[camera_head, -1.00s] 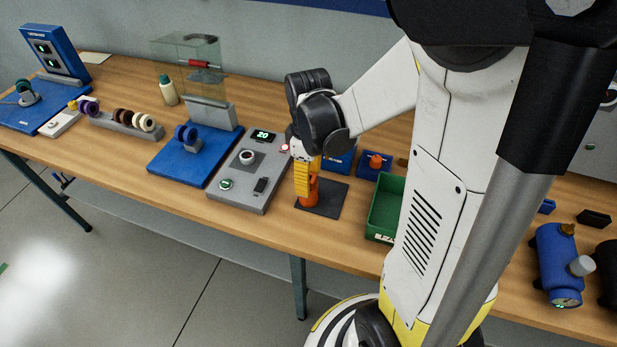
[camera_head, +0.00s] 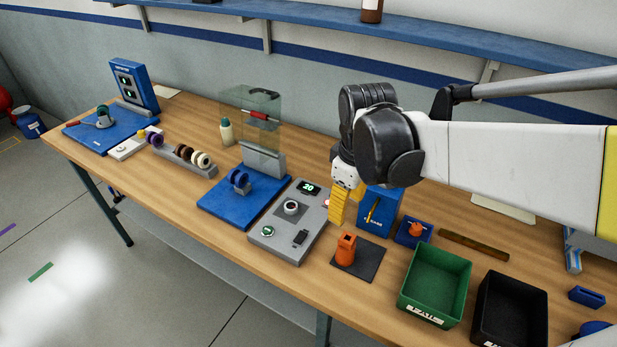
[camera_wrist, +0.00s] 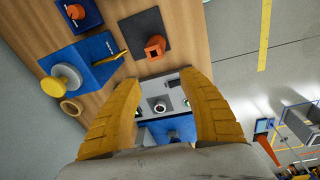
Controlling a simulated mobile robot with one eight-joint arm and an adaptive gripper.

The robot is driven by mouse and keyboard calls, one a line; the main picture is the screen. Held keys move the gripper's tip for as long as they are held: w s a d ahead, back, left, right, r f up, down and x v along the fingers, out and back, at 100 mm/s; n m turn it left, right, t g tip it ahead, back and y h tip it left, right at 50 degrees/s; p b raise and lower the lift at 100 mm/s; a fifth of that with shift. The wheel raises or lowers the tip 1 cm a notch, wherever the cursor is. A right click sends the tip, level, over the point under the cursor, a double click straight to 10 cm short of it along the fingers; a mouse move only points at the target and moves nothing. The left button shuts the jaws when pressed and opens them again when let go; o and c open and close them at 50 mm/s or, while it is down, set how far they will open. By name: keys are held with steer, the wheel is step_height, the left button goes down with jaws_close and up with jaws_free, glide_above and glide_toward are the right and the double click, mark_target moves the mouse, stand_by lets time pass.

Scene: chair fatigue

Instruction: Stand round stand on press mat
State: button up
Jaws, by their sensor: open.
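An orange stand (camera_head: 345,250), which I take for the round stand, is upright on a dark grey square mat (camera_head: 372,264), which I take for the press mat. In the wrist view the stand (camera_wrist: 156,47) shows its hollow top, apart from my fingers, over the same mat (camera_wrist: 140,24). My gripper (camera_head: 339,207) has yellow fingers and is above and behind the stand, not touching it. The wrist view shows the gripper (camera_wrist: 165,84) open, with nothing held between its fingers.
A grey control panel (camera_head: 268,232) with a display lies left of the mat. A blue box (camera_head: 378,222) and a blue block with an orange knob (camera_head: 416,230) stand behind it. A green bin (camera_head: 435,286) and a black bin (camera_head: 510,312) are to the right.

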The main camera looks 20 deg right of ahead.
steer(key=s+a+r+m+t, duration=0.3)
steer(key=s+a+m+t, duration=0.2)
steer(key=a+m, duration=0.1)
steer(key=shift+s+a+r+t, duration=0.2)
steer(key=shift+a+r+t, duration=0.2)
steer(key=shift+a, duration=0.4)
